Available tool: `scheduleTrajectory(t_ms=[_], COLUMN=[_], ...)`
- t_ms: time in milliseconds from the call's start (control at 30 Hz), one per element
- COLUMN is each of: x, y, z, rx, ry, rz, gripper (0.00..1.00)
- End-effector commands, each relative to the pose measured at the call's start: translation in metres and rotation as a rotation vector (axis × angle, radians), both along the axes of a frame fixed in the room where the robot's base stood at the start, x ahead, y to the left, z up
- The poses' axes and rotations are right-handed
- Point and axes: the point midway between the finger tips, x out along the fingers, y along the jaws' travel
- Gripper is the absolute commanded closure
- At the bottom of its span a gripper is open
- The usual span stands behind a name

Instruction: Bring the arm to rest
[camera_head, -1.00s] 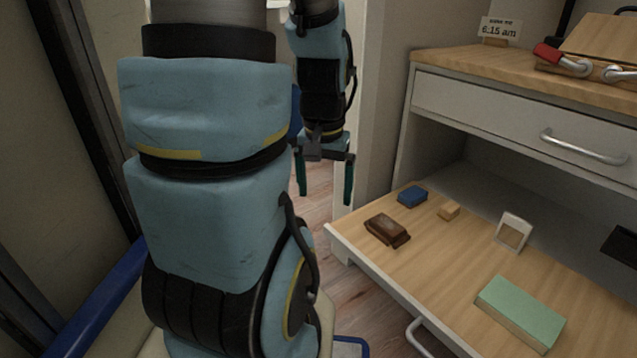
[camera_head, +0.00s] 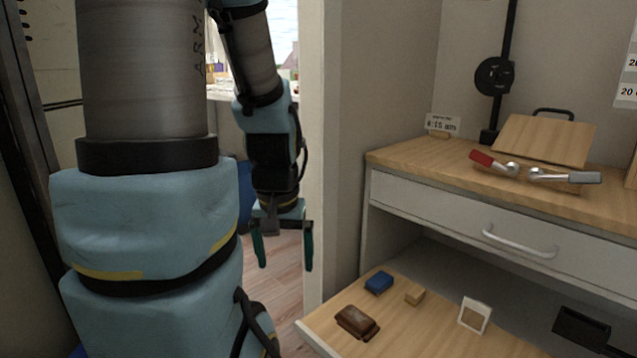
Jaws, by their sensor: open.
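My gripper (camera_head: 284,248) hangs pointing down from my arm, left of the cabinet. Its two dark green fingers are apart with nothing between them. It is clear of the open drawer (camera_head: 411,331) and touches nothing that I can see. My arm is bent, with the large upper links filling the left of the view and the forearm coming down behind them.
Above are a closed drawer (camera_head: 450,215) and a top with a red-handled tool (camera_head: 493,163). A wall edge (camera_head: 313,150) stands beside my gripper.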

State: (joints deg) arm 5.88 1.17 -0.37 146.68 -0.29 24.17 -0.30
Motion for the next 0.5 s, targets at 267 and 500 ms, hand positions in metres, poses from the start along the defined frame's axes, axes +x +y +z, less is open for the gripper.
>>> scheduleTrajectory(t_ms=[267, 500], x=[0.000, 0.000], y=[0.000, 0.000], z=[0.105, 0.179], rx=[0.000, 0.000], ry=[0.000, 0.000], rz=[0.000, 0.000], gripper=[0.03, 0.03])
